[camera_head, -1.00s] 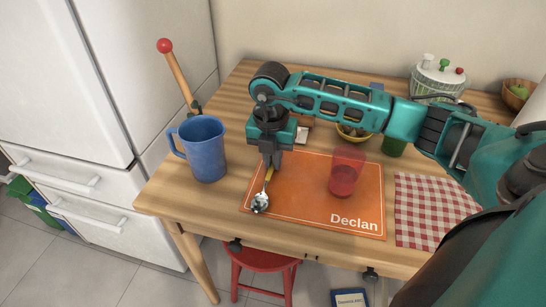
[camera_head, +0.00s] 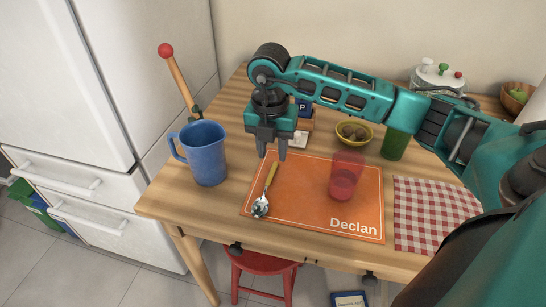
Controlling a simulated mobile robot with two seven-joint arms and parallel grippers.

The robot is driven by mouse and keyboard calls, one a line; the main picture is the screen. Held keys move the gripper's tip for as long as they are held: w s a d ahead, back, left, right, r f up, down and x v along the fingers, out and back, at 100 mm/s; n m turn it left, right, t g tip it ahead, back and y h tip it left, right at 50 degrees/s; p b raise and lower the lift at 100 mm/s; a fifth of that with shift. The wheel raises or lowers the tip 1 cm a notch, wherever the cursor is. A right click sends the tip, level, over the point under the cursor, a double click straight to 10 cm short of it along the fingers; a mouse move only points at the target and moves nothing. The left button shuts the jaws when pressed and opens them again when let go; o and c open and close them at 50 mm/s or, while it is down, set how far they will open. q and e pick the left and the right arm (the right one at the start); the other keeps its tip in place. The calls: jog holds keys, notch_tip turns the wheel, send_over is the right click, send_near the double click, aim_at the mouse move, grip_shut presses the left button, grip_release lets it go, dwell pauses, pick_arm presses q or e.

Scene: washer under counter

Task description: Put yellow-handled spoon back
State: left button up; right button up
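The yellow-handled spoon (camera_head: 267,186) lies on the left part of the orange placemat (camera_head: 308,208) marked "Declan". Its bowl points toward the front edge and its handle toward the back. My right gripper (camera_head: 271,155) hangs above the spoon's handle end, pointing down. Its two fingers are apart with nothing between them. My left gripper is not in view.
A blue mug (camera_head: 204,153) stands left of the placemat, and a red translucent cup (camera_head: 345,175) stands on it. A yellow bowl (camera_head: 354,133), a green cup (camera_head: 395,145) and a checkered cloth (camera_head: 434,214) are to the right. A red stool (camera_head: 264,263) is below.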

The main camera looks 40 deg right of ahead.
notch_tip(320, 180, up, 8)
jog(key=shift+s+a+f+p, duration=0.15)
jog(key=shift+a+f+p, duration=0.1)
jog(key=shift+p, duration=0.2)
